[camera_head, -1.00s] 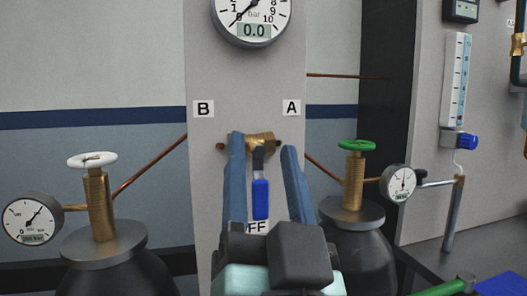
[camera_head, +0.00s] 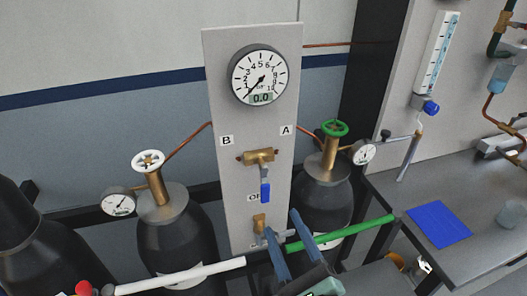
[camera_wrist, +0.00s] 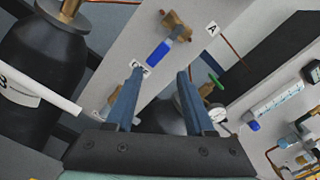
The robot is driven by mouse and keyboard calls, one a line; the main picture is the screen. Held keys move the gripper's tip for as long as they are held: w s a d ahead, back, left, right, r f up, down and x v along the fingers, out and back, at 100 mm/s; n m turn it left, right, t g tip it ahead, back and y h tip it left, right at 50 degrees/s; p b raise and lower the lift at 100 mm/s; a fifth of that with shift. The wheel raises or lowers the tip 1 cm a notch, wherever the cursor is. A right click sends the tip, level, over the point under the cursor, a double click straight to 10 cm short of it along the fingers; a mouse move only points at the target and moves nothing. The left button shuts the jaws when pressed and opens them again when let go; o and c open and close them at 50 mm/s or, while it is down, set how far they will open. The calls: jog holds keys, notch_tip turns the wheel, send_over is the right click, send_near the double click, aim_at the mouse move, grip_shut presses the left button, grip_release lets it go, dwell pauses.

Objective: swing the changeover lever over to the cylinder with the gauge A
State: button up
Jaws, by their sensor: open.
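The changeover lever has a blue handle (camera_head: 265,192) hanging straight down from a brass valve (camera_head: 259,157) on the grey panel (camera_head: 222,80), toward the OFF label. Label A (camera_head: 287,130) is right of the valve and label B (camera_head: 227,140) left. On the A side stands a dark cylinder (camera_head: 322,205) with a green handwheel and a gauge (camera_head: 364,153). My gripper (camera_head: 283,222) is open and empty, below and right of the lever in the head view. In the wrist view the blue handle (camera_wrist: 158,54) shows beyond and between the fingertips (camera_wrist: 160,70), apparently untouched.
A cylinder (camera_head: 180,235) with a white handwheel and its own gauge (camera_head: 117,203) stands left. A green bar (camera_head: 345,233) and a white bar (camera_head: 185,275) cross in front, near my gripper. A second brass fitting (camera_head: 259,224) sits low on the panel. A bench (camera_head: 400,190) is at right.

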aim_at(266, 194)
jog(key=w+a+m+p, duration=0.1)
jog(key=w+m+p, duration=0.1)
jog(key=w+a+m+p, duration=0.1)
jog(key=w+m+p, duration=0.1)
jog(key=w+p, duration=0.1)
jog(key=w+a+r+m+p, duration=0.1)
jog(key=w+m+p, duration=0.1)
jog(key=w+m, duration=0.1)
jog(key=shift+w+a+p, duration=0.25)
jog(key=shift+p, duration=0.1)
dwell(0.4)
grip_shut()
jog(key=shift+f, duration=0.1)
dwell(1.2)
